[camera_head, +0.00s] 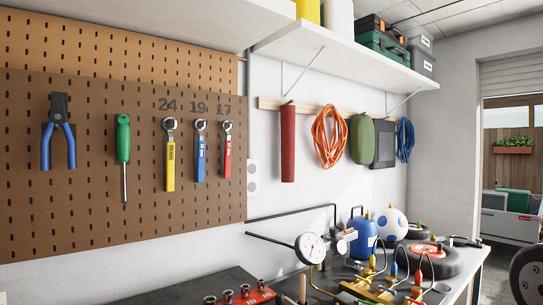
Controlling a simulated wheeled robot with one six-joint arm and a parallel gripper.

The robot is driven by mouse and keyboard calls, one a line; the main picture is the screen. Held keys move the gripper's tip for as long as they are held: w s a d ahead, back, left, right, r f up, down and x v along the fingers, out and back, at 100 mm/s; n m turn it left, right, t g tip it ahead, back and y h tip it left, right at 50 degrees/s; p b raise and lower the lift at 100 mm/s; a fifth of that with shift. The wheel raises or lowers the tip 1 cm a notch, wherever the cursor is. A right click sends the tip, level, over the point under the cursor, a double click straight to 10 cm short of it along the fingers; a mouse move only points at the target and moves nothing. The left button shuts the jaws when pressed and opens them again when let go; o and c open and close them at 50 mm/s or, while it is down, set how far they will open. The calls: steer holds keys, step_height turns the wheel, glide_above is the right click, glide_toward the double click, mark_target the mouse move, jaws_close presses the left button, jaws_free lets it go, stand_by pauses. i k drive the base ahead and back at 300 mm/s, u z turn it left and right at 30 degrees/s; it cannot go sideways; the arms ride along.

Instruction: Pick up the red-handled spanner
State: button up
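The red-handled spanner (226,152) hangs upright on the brown pegboard (80,215), under the number 17. It has a silver head at the top and is the rightmost of three spanners. A blue-handled spanner (200,154) hangs just left of it under 19. A yellow-handled spanner (170,157) hangs further left under 24. My gripper is not in view.
Blue-handled pliers (58,135) and a green screwdriver (123,150) hang further left on the board. Below, the bench holds red-based sockets (250,297), a round gauge (310,248) and hoses. A white shelf (335,55) juts out above right. The space before the spanners looks clear.

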mark_target(229, 144)
steer(key=z, duration=1.1)
steer(key=i, duration=1.15)
steer(key=u, duration=1.8)
